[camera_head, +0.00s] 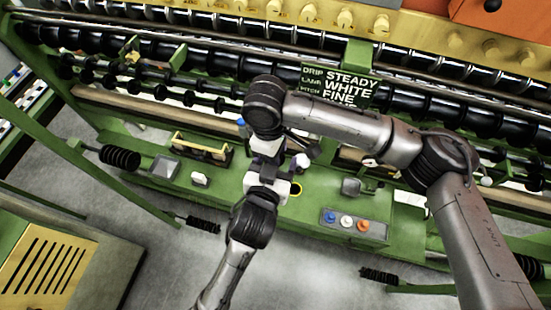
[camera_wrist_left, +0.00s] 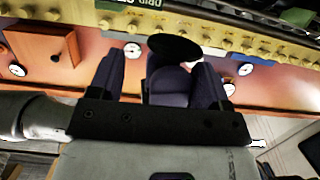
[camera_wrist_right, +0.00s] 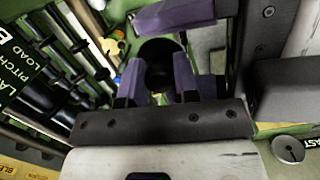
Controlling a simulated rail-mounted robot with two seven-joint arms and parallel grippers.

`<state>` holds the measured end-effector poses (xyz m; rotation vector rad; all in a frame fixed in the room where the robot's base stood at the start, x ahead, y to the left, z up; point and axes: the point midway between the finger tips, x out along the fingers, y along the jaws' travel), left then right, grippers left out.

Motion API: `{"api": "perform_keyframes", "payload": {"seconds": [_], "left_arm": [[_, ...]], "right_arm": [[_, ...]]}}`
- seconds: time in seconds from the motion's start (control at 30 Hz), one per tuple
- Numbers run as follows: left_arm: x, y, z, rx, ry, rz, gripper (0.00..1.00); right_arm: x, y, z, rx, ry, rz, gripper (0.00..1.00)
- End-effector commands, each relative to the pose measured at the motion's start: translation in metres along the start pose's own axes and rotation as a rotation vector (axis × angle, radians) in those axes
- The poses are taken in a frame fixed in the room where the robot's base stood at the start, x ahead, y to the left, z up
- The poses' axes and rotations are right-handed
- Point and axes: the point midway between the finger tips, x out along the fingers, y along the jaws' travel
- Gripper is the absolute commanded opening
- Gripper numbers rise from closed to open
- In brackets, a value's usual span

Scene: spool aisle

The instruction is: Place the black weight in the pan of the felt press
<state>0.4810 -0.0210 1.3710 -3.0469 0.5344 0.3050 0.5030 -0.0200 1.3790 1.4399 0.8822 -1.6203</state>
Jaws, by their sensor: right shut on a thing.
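My right gripper (camera_wrist_right: 160,85) has purple fingers closed on the black weight (camera_wrist_right: 158,62), a dark round piece, in the right wrist view. My left gripper (camera_wrist_left: 155,80) has its dark fingers spread wide in the left wrist view, with a black disc (camera_wrist_left: 175,48) and a purple piece between them, nearer the right finger. In the head view my left gripper (camera_head: 268,174) reaches up from below and meets my right gripper (camera_head: 268,154) above the green bench. The weight is mostly hidden there. I cannot surely identify the felt press or its pan.
The green bench (camera_head: 225,192) carries a three-button box (camera_head: 353,222), a small grey tray (camera_head: 165,167) and a yellow-edged holder (camera_head: 200,147). A sign (camera_head: 345,88) and black rollers stand behind. A slotted metal disc (camera_wrist_right: 290,149) shows in the right wrist view.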

Motion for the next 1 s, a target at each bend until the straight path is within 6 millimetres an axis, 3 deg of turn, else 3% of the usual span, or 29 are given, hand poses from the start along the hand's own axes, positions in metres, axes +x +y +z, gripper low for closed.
{"api": "perform_keyframes", "payload": {"seconds": [0.13, 0.47, 0.67, 1.0], "left_arm": [[0.0, 0.001, 0.0, -0.001, 0.0, 0.002, 0.81], [-0.004, -0.001, 0.0, 0.0, -0.001, -0.002, 0.81], [-0.027, -0.001, 0.001, -0.001, -0.002, -0.003, 0.81], [-0.083, -0.001, 0.001, -0.001, -0.001, -0.003, 0.81]], "right_arm": [[-0.001, 0.0, -0.001, 0.0, 0.002, 0.001, 0.0], [0.0, 0.0, 0.0, 0.0, -0.001, 0.001, 0.0], [0.0, 0.0, 0.001, 0.0, -0.002, 0.001, 0.0], [0.0, 0.0, 0.001, 0.0, -0.002, 0.001, 0.0]]}}
